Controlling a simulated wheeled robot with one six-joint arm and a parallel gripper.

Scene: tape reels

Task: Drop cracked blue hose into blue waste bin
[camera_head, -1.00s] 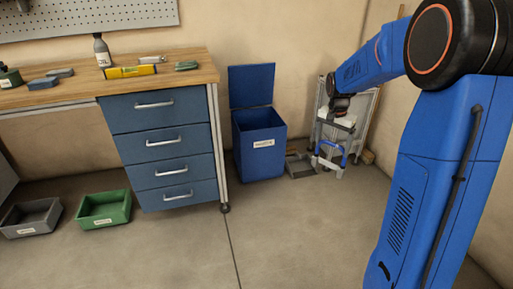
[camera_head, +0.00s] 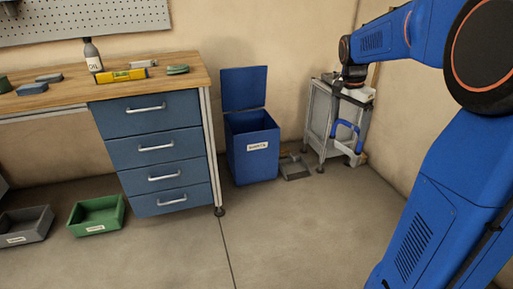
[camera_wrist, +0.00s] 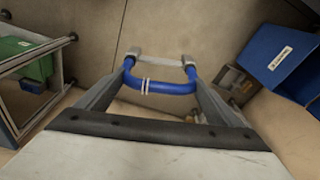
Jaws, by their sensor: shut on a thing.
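In the head view my gripper (camera_head: 348,130) holds the hose (camera_head: 346,126) off the floor, in front of a grey stand and right of the bin. The blue waste bin (camera_head: 252,158) stands against the back wall with its lid raised and a white label on its front. A blue labelled surface (camera_wrist: 280,58), apparently the bin, shows at the wrist view's right.
The grey stand (camera_head: 317,115) is close behind the hose. A dustpan (camera_head: 295,168) lies between bin and stand. Left of the bin is a workbench with blue drawers (camera_head: 158,148). A green box (camera_head: 97,216) and grey box (camera_head: 24,226) sit on the floor. The middle floor is clear.

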